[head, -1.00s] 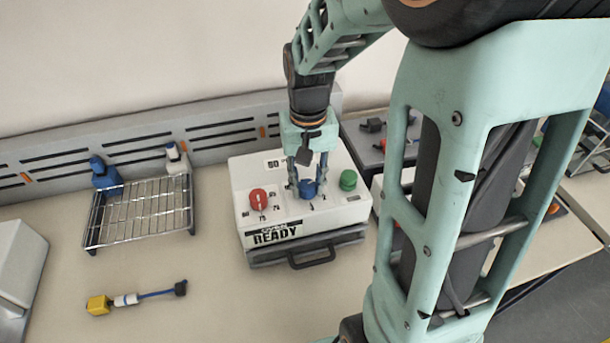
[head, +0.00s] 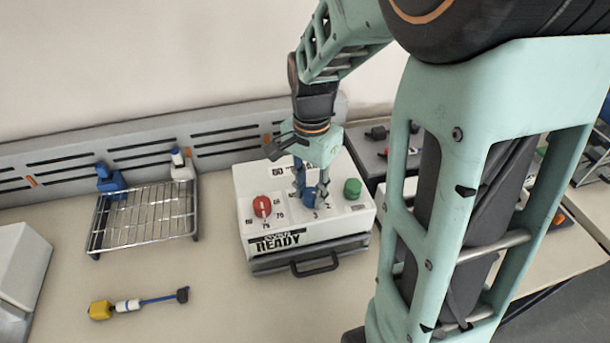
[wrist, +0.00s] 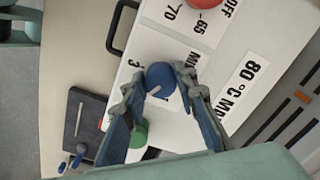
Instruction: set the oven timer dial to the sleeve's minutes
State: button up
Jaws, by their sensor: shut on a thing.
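The white oven (head: 262,187) stands on the bench with its front label reading "READY". Its top has a red dial (head: 262,206), a blue dial (head: 309,198) and a green knob (head: 352,188). My gripper (head: 311,190) points down over the oven and is shut on the blue dial, one finger on each side. In the wrist view the blue dial (wrist: 160,78) shows a pale pointer line between the fingertips. Its scale is partly hidden by the fingers. A piece with a yellow block, white sleeve and blue rod (head: 128,305) lies on the bench at front left.
A slotted grey rail (head: 60,160) runs along the back. A grey unit (head: 375,155) stands close at the oven's right. The front middle of the bench is clear.

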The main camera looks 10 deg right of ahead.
aim_at(310, 193)
jog(key=shift+m, duration=0.5)
jog(key=shift+r, duration=0.1)
jog(key=o, duration=1.2)
jog(key=shift+c, duration=0.2)
notch_tip(310, 193, up, 12)
